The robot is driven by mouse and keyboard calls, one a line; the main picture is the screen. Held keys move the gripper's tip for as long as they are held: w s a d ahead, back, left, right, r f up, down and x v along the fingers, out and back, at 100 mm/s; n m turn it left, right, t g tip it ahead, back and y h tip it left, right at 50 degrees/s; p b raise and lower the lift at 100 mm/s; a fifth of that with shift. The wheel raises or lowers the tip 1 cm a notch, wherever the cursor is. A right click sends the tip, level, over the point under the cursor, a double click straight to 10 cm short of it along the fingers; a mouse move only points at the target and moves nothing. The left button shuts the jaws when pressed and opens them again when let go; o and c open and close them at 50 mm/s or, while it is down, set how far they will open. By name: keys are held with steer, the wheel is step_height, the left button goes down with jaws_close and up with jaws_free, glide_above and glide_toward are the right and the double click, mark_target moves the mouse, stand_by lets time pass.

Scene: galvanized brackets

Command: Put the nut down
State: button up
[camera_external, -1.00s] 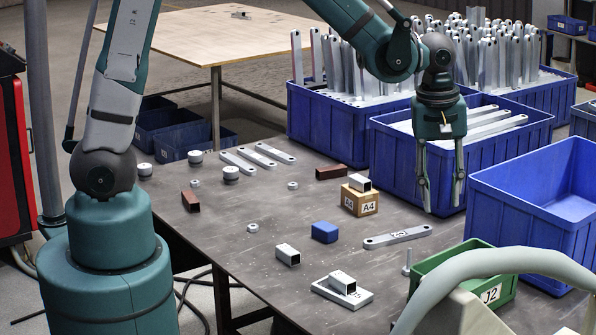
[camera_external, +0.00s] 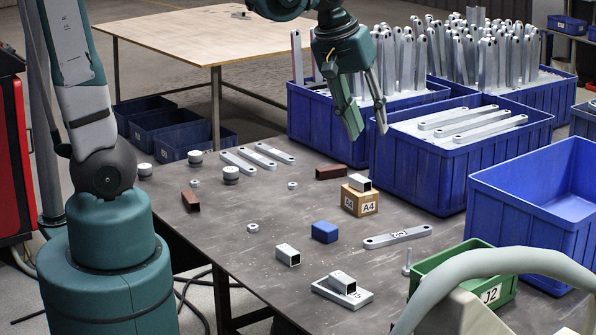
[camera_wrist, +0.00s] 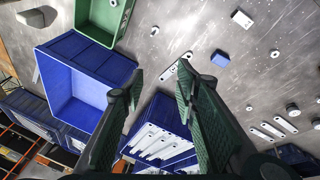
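My gripper (camera_external: 369,131) is open, with its two fingers apart and nothing between them. It hangs tilted in the air in front of the blue crates, well above the table. In the wrist view its fingertips (camera_wrist: 160,72) are clearly separated. Small round nuts lie on the grey table: one nut (camera_external: 252,228) near the middle, another nut (camera_external: 292,185) farther back, and a nut-like piece (camera_external: 195,183) at the left. A small pale piece (camera_wrist: 113,3) shows inside the green bin (camera_wrist: 90,22) in the wrist view; I cannot tell whether it is a nut.
Blue crates (camera_external: 410,190) with metal bars stand at the right and back. An empty blue crate (camera_external: 490,212) is at the right. A bolt (camera_external: 407,262) stands beside the green bin. A marked bar (camera_external: 398,237), blue block (camera_external: 325,232) and A4 box (camera_external: 360,201) occupy the table.

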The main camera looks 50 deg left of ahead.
steer(key=s+a+r+m+t, duration=0.1)
steer(key=s+a+m, duration=0.1)
steer(key=s+a, duration=0.4)
steer(key=s+a+r+m+t+y, duration=0.1)
steer(key=s+a+r+m+t, duration=0.1)
steer(key=s+a, duration=0.5)
steer(key=shift+a+r+m+t, duration=0.2)
steer(key=shift+r+m+t, duration=0.1)
steer(key=shift+m, duration=0.4)
steer(key=shift+o, duration=0.5)
steer(key=shift+w+a+f, duration=0.1)
steer(key=shift+f, duration=0.05)
steer(key=shift+w+a+f+n+g+b, duration=0.5)
steer(key=shift+w+a+f+n+g, duration=0.55)
steer(key=shift+a+f+n, duration=2)
steer(key=shift+w+a+f+n+g+b, duration=0.6)
steer(key=shift+a+f+n+g, duration=0.6)
steer(key=shift+a+f, duration=3.75)
steer(key=shift+w+a+f+n+g+b, duration=0.35)
steer(key=shift+w+a+f+n+g, duration=1)
steer(key=shift+f, duration=5.05)
steer(key=shift+s+a+n, duration=0.15)
steer(key=shift+s+n, duration=0.2)
steer(key=shift+n, duration=0.15)
